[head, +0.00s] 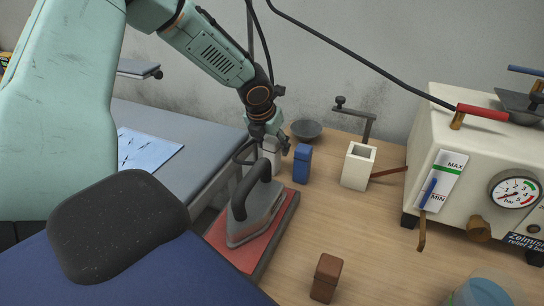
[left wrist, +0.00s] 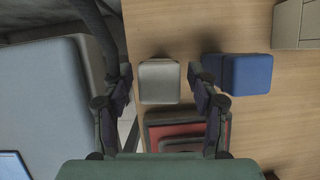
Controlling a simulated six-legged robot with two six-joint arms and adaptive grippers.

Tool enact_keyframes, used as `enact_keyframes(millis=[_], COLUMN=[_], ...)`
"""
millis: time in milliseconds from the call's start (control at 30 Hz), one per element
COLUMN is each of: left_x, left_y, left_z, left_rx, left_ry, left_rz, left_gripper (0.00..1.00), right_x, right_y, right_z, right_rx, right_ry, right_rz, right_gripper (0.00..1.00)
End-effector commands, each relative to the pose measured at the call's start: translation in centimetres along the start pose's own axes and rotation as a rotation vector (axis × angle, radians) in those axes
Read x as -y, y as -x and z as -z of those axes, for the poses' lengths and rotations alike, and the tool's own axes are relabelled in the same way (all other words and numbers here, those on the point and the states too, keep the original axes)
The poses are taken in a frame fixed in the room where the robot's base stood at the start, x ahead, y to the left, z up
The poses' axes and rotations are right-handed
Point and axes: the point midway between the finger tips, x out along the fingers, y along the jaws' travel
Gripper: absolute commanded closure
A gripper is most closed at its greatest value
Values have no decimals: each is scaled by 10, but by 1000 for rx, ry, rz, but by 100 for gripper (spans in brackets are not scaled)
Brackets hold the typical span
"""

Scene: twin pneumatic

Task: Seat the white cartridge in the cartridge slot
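The white cartridge (head: 271,158) stands upright on the wooden bench, partly hidden by my left gripper (head: 270,140). In the left wrist view the cartridge (left wrist: 160,82) lies between the two open fingers, with a gap on each side. The gripper is empty and points down over it. The cartridge slot looks to be the open-topped cream box (head: 358,166) farther right on the bench. A corner of a pale box (left wrist: 297,24) shows at the upper right of the left wrist view. My right gripper is not in view.
A blue cartridge (head: 302,163) stands close to the right of the white one, near one finger. An iron (head: 257,212) on a red pad (head: 270,245) is in front. A brown cartridge (head: 326,278) stands nearer. The steam unit (head: 470,150) is at the right; a dark bowl (head: 306,131) is behind.

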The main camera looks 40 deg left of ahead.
Motion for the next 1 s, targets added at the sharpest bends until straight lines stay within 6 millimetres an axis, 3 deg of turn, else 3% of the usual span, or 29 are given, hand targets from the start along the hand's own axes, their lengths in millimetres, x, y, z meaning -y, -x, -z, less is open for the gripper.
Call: enact_keyframes(millis=[633, 867, 1000], left_x=[0, 0, 0], left_y=[0, 1, 15], left_z=[0, -1, -7], left_rx=[0, 1, 4], left_ry=[0, 1, 3], left_rz=[0, 0, 1], left_gripper=[99, 100, 100], right_x=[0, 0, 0], right_y=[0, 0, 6], right_z=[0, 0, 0], right_rx=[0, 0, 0], right_ry=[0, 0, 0], right_rz=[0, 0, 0], right_gripper=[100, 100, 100])
